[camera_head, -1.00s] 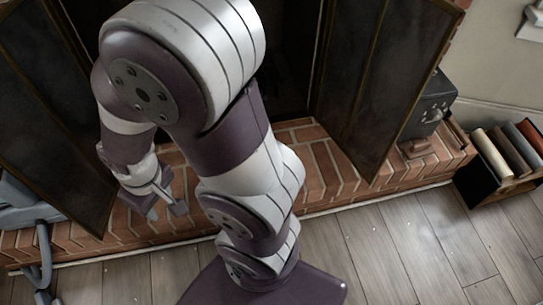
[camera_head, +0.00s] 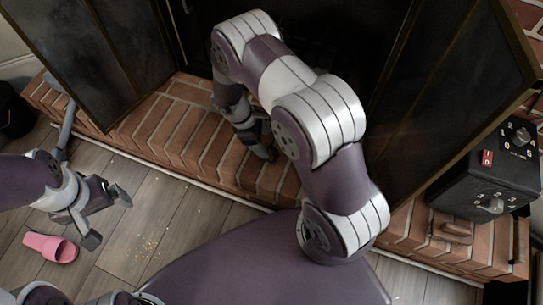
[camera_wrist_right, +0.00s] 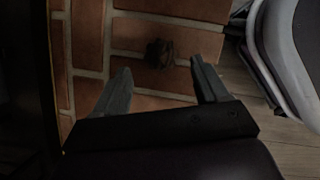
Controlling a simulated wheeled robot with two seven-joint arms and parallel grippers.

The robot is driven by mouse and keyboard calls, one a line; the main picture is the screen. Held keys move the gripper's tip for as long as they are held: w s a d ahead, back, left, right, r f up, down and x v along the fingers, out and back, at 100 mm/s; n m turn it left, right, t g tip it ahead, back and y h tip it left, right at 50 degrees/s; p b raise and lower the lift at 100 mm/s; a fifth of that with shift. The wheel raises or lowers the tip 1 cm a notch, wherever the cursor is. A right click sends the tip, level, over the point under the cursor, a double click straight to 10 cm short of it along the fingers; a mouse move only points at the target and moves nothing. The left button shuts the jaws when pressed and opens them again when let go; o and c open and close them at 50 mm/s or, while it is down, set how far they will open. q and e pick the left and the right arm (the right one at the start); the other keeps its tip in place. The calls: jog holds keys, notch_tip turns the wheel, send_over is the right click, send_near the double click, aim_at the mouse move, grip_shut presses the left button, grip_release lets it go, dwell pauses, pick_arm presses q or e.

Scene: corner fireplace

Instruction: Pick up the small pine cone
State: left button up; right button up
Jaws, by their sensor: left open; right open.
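The small pine cone (camera_wrist_right: 158,53) is a dark brown lump on the brick hearth in the right wrist view. My right gripper (camera_wrist_right: 161,67) is open, and the cone shows just beyond its fingertips, in line with the gap between them. I cannot tell the height left above the bricks. In the head view my right gripper (camera_head: 256,142) points down over the hearth, where I cannot clearly make out the cone. My left gripper (camera_head: 108,218) is open and empty above the wooden floor at the lower left.
The raised brick hearth (camera_head: 180,122) runs in front of the fireplace. Dark screen panels (camera_head: 85,55) stand on both sides. A black box with dials (camera_head: 490,180) sits on the hearth at right. A pink slipper (camera_head: 48,246) and crumbs (camera_head: 146,247) lie on the floor.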

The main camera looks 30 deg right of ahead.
aim_at(267, 149)
jog(key=b+x, duration=0.1)
jog(key=x, duration=0.1)
jog(key=b+x, duration=0.2)
jog(key=x, duration=0.1)
jog(key=a+b+x, duration=0.1)
jog(key=x, duration=0.1)
jog(key=shift+w+d+f+b, duration=0.2)
jog(key=shift+f+b, duration=0.2)
jog(key=shift+f, duration=0.2)
jog(key=shift+d+f, duration=0.1)
jog(key=shift+f, duration=0.05)
jog(key=shift+r, duration=0.2)
jog(key=c, duration=1.1)
jog(key=shift+o, duration=0.2)
